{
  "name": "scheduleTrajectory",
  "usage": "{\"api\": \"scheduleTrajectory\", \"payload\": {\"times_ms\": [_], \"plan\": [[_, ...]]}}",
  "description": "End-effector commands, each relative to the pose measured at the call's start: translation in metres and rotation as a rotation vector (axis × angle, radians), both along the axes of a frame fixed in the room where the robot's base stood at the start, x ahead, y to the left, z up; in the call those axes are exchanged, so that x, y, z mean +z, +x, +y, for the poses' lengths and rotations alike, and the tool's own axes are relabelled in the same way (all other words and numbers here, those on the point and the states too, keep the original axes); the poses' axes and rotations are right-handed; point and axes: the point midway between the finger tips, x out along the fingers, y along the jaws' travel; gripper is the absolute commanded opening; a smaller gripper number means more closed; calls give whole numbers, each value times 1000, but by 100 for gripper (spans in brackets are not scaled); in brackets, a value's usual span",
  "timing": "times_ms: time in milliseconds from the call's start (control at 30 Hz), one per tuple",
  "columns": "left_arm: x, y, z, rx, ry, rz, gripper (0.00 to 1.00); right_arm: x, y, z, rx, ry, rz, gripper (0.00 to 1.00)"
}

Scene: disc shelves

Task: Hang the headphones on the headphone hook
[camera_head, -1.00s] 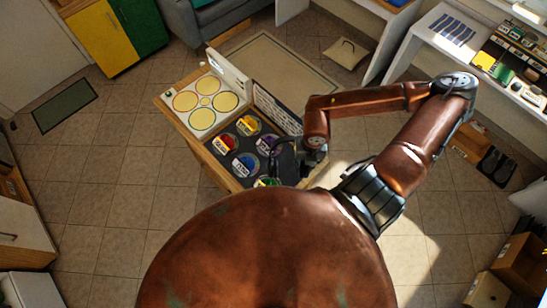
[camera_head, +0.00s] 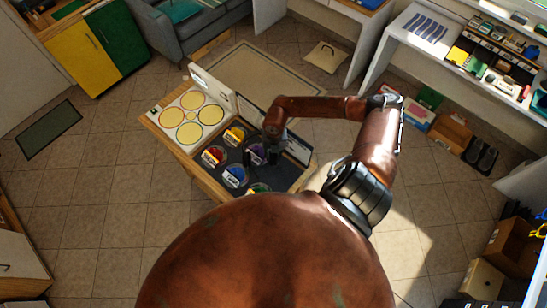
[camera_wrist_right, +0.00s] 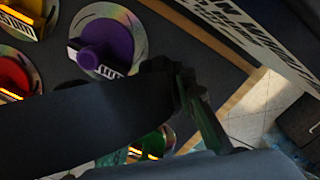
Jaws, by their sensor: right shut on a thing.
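My right gripper (camera_head: 270,148) is over the right side of an open disc case (camera_head: 206,186), beside the purple disc (camera_head: 258,154). In the right wrist view the gripper (camera_wrist_right: 182,90) shows close up, below and right of the purple disc's knob (camera_wrist_right: 108,42) and apart from it. A broad dark band (camera_wrist_right: 85,120) runs from the left edge to the gripper, which is shut on it as far as I can see. I cannot tell for sure whether this band is the headphones. No headphone hook can be made out. My left gripper is out of view.
The case holds yellow (camera_head: 234,135), red (camera_head: 213,156), blue (camera_head: 235,176) and green discs (camera_head: 259,188). A white panel with yellow circles (camera_head: 161,113) lies at its left. A shelf desk (camera_head: 385,62) stands at the right.

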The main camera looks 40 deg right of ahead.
Motion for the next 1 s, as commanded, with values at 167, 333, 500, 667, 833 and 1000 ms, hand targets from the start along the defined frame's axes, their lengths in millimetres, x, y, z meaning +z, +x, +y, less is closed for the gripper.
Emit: {"api": "scheduleTrajectory", "payload": {"times_ms": [167, 333, 500, 667, 833, 1000], "plan": [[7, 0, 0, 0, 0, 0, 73, -20, -1, 1, -1, 2, 1, 0], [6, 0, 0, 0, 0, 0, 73, -23, -1, 0, 0, 0, 0, 0], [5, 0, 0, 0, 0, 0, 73, -25, -2, 0, 0, 1, 1, 0], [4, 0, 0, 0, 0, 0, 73, -26, -2, 0, 0, 0, 1, 31], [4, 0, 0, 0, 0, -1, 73, -26, -2, 0, 0, 0, 1, 42], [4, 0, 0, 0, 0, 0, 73, -26, -2, 0, 0, 0, 1, 42]]}}
